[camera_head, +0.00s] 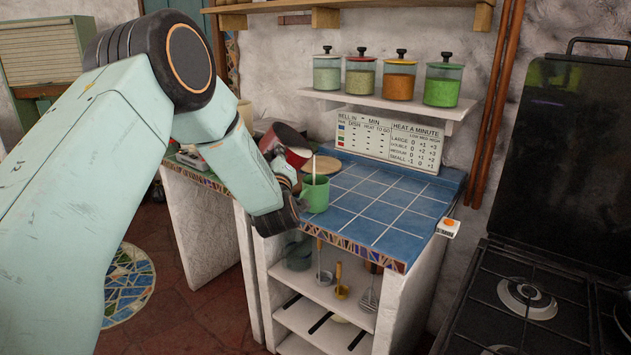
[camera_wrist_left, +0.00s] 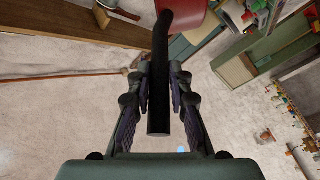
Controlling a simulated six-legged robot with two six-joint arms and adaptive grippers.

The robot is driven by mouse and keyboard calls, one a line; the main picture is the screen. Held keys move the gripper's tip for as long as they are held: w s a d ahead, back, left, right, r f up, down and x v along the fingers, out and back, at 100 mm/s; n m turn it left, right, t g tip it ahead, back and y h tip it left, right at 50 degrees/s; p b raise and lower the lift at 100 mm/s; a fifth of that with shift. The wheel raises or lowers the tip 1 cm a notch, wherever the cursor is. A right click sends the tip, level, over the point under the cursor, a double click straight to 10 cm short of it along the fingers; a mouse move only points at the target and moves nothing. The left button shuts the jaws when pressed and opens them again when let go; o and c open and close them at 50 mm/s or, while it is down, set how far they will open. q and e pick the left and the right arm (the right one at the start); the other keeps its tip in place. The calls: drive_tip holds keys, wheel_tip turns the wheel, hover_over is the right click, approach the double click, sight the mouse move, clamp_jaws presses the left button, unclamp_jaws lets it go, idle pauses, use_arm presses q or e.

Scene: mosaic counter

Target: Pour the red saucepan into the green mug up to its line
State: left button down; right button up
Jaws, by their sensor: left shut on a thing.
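The red saucepan (camera_head: 275,135) is tilted above the counter in the head view, with pale liquid (camera_head: 298,152) at its rim. A thin white stream (camera_head: 314,168) runs down from it into the green mug (camera_head: 316,195). The mug stands upright on the blue tiles near the counter's left edge. Its line and fill level cannot be made out. My left gripper (camera_head: 287,172) is shut on the saucepan's black handle (camera_wrist_left: 159,85), which lies between the fingers in the left wrist view. The pan's red body (camera_wrist_left: 185,12) shows at that view's top. My right gripper is not in view.
The blue-tiled counter (camera_head: 385,212) is clear right of the mug. A round wooden piece (camera_head: 322,165) lies behind it. A sign (camera_head: 390,138) stands at the back, under a shelf (camera_head: 400,102) with several lidded jars. A black stove (camera_head: 530,300) is at right.

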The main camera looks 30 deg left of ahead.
use_arm(q)
drive_tip(key=shift+s+r, duration=0.15)
drive_tip(key=shift+r, duration=0.15)
drive_tip(key=shift+s+d, duration=0.35)
drive_tip(key=shift+s, duration=0.45)
drive_tip(key=shift+w, duration=0.1)
drive_tip(key=shift+w+d+m+p, duration=0.1)
drive_tip(key=shift+d+m+p, duration=0.2)
drive_tip(key=shift+m, duration=0.2)
idle(1.2)
drive_tip(key=shift+d+m+t, duration=0.2)
drive_tip(key=shift+m+t, duration=0.2)
drive_tip(key=shift+w+d+f+m, duration=0.1)
drive_tip(key=shift+w+d+m, duration=0.25)
drive_tip(key=shift+m, duration=0.35)
idle(4.0)
